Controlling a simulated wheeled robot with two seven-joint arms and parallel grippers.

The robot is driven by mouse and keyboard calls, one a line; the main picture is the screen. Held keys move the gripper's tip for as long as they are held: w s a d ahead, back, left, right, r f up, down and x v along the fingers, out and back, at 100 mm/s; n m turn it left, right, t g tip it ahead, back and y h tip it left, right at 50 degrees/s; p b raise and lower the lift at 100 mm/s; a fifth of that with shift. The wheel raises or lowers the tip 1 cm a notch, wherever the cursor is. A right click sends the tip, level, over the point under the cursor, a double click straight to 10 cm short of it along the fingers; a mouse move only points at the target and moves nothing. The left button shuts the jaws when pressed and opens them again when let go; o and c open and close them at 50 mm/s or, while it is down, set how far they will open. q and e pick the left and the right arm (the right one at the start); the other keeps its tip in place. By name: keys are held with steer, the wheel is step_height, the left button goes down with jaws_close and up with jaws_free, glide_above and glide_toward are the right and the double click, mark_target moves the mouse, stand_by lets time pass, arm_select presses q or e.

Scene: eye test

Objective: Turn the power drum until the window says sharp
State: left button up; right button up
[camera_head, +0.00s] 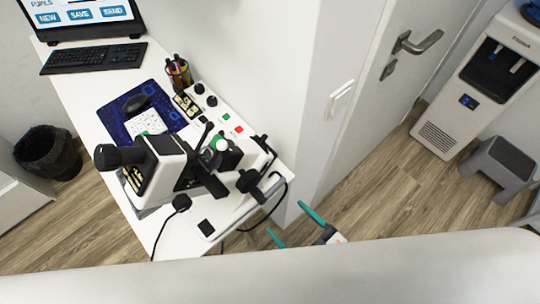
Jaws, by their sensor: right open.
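A black and white eye-test instrument (165,163) stands on the white desk, with a black eyepiece-like end at its left. A round black knob (250,181) sits on its right side; I cannot tell for certain that this is the power drum. A small pale window-like panel (132,181) shows on the left side, too small to read. My right gripper (292,226) has teal fingertips spread apart. It is open and empty, to the lower right of the instrument and apart from it in the picture. My left gripper is not in view.
The white desk (85,88) holds a keyboard (93,58), monitor (82,14), mouse (135,103) on a blue mat, pen holder (178,72) and button panel. Black cables hang near its front edge. A wall corner and door (385,110) stand to the right.

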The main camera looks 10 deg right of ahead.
mark_target(252, 185)
steer(key=x, duration=0.3)
steer(key=p+x, duration=0.1)
steer(key=x, duration=0.3)
steer(key=r+x, duration=0.1)
steer(key=x, duration=0.2)
steer(key=shift+a+p, duration=0.35)
steer(key=shift+p, duration=0.05)
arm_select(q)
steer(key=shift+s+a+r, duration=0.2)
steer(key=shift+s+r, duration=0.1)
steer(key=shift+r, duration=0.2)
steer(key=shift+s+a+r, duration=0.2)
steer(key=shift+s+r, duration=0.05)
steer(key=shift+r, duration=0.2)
arm_select(e)
steer(key=shift+w+a+f, duration=0.1)
steer(key=shift+w+a, duration=0.3)
steer(key=shift+w, duration=0.2)
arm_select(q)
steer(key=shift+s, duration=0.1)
arm_select(e)
steer(key=shift+c, duration=0.3)
